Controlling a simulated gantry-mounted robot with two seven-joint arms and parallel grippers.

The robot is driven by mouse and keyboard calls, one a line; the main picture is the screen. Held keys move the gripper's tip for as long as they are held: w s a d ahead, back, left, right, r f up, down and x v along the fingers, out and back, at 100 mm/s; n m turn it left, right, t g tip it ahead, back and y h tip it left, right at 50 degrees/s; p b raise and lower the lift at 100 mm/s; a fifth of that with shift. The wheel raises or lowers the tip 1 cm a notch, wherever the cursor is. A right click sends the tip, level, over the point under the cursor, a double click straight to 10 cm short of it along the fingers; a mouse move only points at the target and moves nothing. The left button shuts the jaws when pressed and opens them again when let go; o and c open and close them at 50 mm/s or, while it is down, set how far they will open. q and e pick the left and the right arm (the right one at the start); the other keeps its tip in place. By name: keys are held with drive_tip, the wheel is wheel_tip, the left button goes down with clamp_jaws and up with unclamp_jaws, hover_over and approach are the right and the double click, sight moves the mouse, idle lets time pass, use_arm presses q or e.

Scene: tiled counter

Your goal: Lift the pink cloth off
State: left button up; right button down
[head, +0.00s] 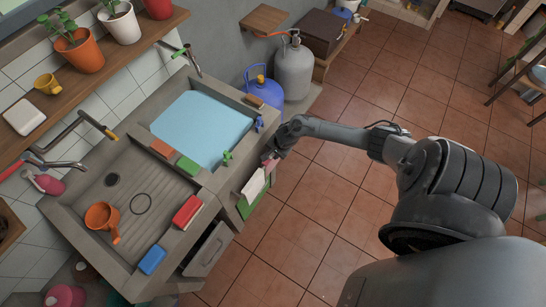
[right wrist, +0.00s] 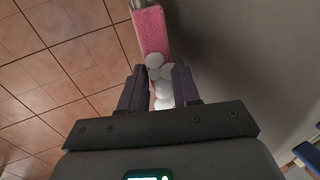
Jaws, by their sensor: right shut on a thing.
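The pink cloth (head: 268,164) hangs at the right front side of the sink counter, partly hidden by my gripper. In the right wrist view the pink cloth (right wrist: 152,32) runs up from between my fingers, with white rounded shapes on or beside it; I cannot tell which. My right gripper (head: 274,155) reaches in from the right and is shut on the cloth; its dark fingers also show in the right wrist view (right wrist: 158,78). My left gripper is out of view.
A white cloth (head: 253,186) and a green cloth (head: 252,201) hang close by on the counter front. The sink (head: 203,129) holds blue water. A blue gas bottle (head: 262,91) and a grey one (head: 293,70) stand behind. The tiled floor (head: 330,200) is clear.

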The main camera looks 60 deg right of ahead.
drive_tip(key=shift+s, duration=0.1)
drive_tip(key=shift+r+p, duration=0.35)
drive_tip(key=shift+r, duration=0.5)
wheel_tip(320, 180, up, 16)
drive_tip(key=p, duration=0.4)
drive_tip(key=shift+r+p, duration=0.2)
drive_tip(key=shift+p, duration=0.1)
